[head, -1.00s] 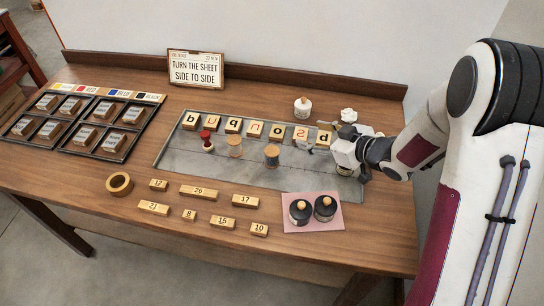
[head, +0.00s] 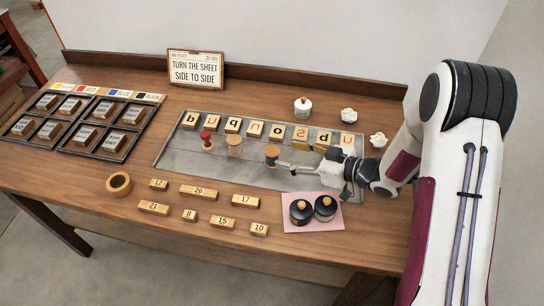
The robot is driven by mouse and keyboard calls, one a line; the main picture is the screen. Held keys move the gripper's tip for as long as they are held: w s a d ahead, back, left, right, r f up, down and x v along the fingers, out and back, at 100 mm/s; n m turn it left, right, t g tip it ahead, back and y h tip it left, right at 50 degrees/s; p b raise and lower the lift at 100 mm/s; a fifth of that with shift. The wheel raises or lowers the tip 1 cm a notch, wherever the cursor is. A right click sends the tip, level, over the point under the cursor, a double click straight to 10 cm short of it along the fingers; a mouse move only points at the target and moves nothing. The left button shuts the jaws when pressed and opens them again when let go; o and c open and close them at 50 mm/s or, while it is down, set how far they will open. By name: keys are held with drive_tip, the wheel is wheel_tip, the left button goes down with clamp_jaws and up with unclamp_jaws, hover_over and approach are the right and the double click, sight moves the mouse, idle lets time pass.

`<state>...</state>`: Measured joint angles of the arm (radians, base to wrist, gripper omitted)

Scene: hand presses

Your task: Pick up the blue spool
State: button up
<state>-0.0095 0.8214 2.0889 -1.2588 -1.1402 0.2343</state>
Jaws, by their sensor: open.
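The spool that best fits the blue one (head: 272,156) stands upright on the grey metal plate (head: 185,165). It has a tan top, and its body looks dark slate in this view. My gripper (head: 287,167) comes in low from the right, lying nearly level. Its jaws are open, and its fingertips are at the spool's right side. I cannot tell whether they touch it or reach around it. The spool's lower right edge is close behind the fingertips.
A row of letter blocks (head: 255,129) lies behind. Numbered wooden bars (head: 199,191) lie in front. A pink mat (head: 334,222) with two dark pots (head: 301,211) is at the front right.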

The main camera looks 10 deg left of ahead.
sight(274, 151)
drive_tip(key=shift+x, duration=1.15)
drive_tip(key=shift+x, duration=2.6)
drive_tip(key=c, duration=1.1)
